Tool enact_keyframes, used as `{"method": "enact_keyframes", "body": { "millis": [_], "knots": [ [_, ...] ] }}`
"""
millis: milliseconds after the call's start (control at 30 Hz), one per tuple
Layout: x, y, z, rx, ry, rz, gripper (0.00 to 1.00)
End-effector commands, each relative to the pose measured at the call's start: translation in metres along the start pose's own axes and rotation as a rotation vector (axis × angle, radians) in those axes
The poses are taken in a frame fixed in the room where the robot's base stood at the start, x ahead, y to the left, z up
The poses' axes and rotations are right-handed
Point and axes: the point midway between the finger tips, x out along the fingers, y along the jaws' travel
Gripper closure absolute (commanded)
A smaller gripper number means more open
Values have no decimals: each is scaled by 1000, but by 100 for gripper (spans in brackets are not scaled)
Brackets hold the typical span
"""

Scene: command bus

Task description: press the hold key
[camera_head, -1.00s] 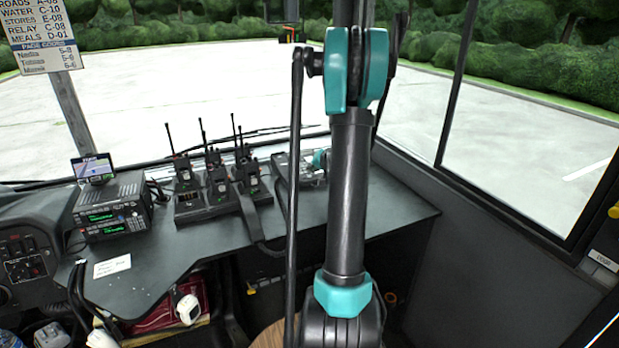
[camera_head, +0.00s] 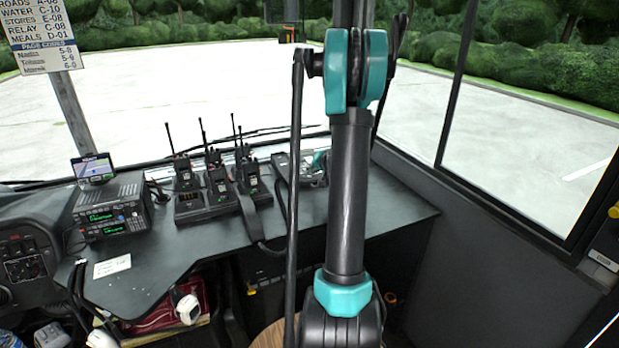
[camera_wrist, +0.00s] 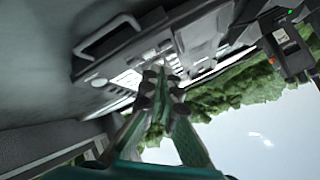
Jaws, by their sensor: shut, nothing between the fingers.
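A grey desk unit (camera_head: 284,172) lies on the dashboard shelf, partly hidden behind my arm in the head view. In the wrist view the same unit (camera_wrist: 112,62) shows a bar handle, a row of small round and pale keys, and a raised grey part. The lettering is too small to read, so I cannot tell which key is hold. My gripper (camera_wrist: 161,76) is shut and empty, its fingertips over the pale key area; contact cannot be told. In the head view only a teal bit of the gripper (camera_head: 319,158) shows behind my arm.
Several handheld radios stand in a charger (camera_head: 205,210) left of the unit; one radio (camera_wrist: 284,50) shows at upper right in the wrist view. Stacked radio sets (camera_head: 110,210), a small screen (camera_head: 93,167) and a white card (camera_head: 112,266) are farther left. The right end of the shelf is clear.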

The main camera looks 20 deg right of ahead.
Motion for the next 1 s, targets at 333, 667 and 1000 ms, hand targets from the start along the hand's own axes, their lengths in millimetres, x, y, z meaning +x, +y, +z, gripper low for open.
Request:
{"method": "enact_keyframes", "body": {
  "millis": [333, 667, 1000],
  "knots": [
    [0, 0, 0, 0, 0, 0, 100],
    [3, 2, 2, 0, 0, 0, 100],
    [6, 4, 4, 0, 0, 0, 100]
  ]
}}
